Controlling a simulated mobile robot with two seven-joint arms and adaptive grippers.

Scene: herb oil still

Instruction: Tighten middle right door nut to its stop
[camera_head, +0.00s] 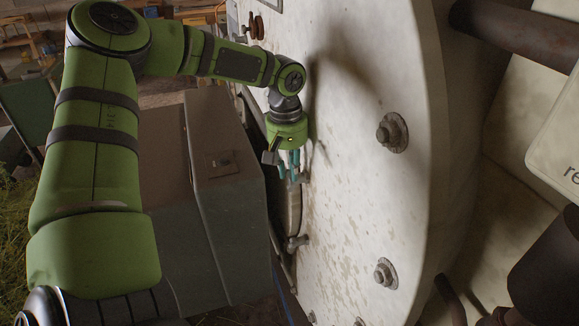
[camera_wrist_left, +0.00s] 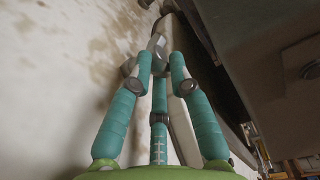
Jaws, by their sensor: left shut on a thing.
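My left gripper (camera_head: 290,168), with its teal fingers, reaches down beside the door on the pale still wall. Its fingers are closed around a small metal door nut (camera_head: 303,177), which is mostly hidden by them in the head view. In the left wrist view the gripper (camera_wrist_left: 161,66) has its fingertips around the nut, and a grey metal part of the nut (camera_wrist_left: 154,43) shows between and beyond the tips. The door (camera_head: 291,205) shows as a narrow edge behind the fingers. My right gripper is in neither view.
Another door nut (camera_head: 297,242) sits lower on the door. Large bolts (camera_head: 392,132) stand out from the pale still wall (camera_head: 350,200). A dark box-like housing (camera_head: 215,225) stands close to the left of the door. A thick pipe (camera_head: 515,32) is at the upper right.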

